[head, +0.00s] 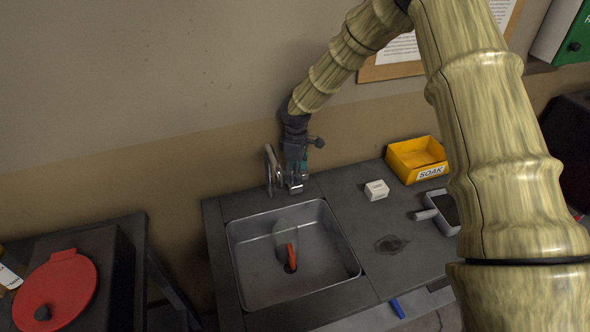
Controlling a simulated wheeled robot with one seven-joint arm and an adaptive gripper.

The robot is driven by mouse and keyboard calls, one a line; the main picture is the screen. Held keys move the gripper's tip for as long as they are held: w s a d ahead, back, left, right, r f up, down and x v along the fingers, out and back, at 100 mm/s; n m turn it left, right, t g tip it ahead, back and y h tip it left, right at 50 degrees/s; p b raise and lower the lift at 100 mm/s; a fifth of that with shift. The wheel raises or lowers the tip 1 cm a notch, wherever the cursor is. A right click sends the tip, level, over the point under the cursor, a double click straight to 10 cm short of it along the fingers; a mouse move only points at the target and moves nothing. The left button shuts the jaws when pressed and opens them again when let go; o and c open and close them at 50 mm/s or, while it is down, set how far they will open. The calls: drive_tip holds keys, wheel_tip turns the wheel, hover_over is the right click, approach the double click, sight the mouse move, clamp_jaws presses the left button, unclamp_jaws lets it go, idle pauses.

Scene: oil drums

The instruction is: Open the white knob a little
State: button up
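My gripper (297,178) hangs from my arm, pointing down at the back edge of the sink, right beside the metal faucet (272,168). Its fingers are small and dark here, and I cannot tell whether they are open or shut. I cannot make out a white knob; my gripper covers the spot just right of the faucet's spout, so a knob there may be hidden. A small teal patch shows beside the gripper.
The steel sink (243,262) holds a clear item with a red-orange part (291,257). A red lid (70,290) is left. The wall is close behind.

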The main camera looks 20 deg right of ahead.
drive_tip(key=shift+s+a+r, duration=0.1)
drive_tip(key=shift+a+r, duration=0.05)
drive_tip(key=shift+a, duration=0.7)
drive_tip(key=shift+c, duration=1.3)
drive_tip(key=shift+d, duration=0.5)
drive_tip(key=c, duration=0.7)
drive_tip(key=shift+a, duration=0.2)
drive_tip(key=shift+c, duration=0.3)
drive_tip(key=shift+d+n, duration=0.1)
drive_tip(key=shift+n, duration=0.2)
drive_tip(key=shift+n+b, duration=0.3)
drive_tip(key=shift+n, duration=2.3)
